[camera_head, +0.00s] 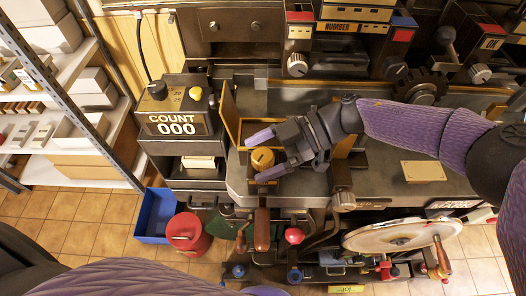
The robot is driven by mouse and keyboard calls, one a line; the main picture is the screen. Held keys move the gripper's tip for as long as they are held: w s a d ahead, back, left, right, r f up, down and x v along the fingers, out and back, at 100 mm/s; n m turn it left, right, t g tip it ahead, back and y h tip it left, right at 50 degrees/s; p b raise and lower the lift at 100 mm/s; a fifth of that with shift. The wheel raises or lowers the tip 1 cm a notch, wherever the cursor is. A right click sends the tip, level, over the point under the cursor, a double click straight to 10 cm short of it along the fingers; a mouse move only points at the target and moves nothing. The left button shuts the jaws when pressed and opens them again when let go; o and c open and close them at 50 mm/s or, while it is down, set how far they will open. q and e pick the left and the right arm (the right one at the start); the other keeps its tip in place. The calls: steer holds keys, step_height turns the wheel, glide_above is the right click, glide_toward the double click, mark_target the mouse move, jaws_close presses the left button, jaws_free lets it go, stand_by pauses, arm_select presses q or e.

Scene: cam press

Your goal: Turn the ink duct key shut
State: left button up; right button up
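My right gripper (263,156) reaches in from the right over the press bed. Its two purple-tipped fingers are spread apart, open. A round orange-yellow knob-like part (262,159) shows between the fingertips; I cannot tell whether they touch it. No part is clearly readable as the ink duct key. At the upper right, a dark panel with a red top (490,43) bears lettering that seems to read INK, with a pale ridged knob (479,73) below it.
A COUNT 000 box (178,125) stands left of the bed. A toothed gear (421,87) and a large pale disc (403,236) are on the right. A blue bin (156,215) and red can (187,234) stand on the tiles. Shelving is at far left.

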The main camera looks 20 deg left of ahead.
mark_target(262, 155)
steer(key=shift+r, duration=0.3)
step_height(262, 155, up, 9)
steer(key=shift+f+p, duration=0.1)
steer(key=shift+p, duration=0.75)
steer(key=shift+r, duration=0.3)
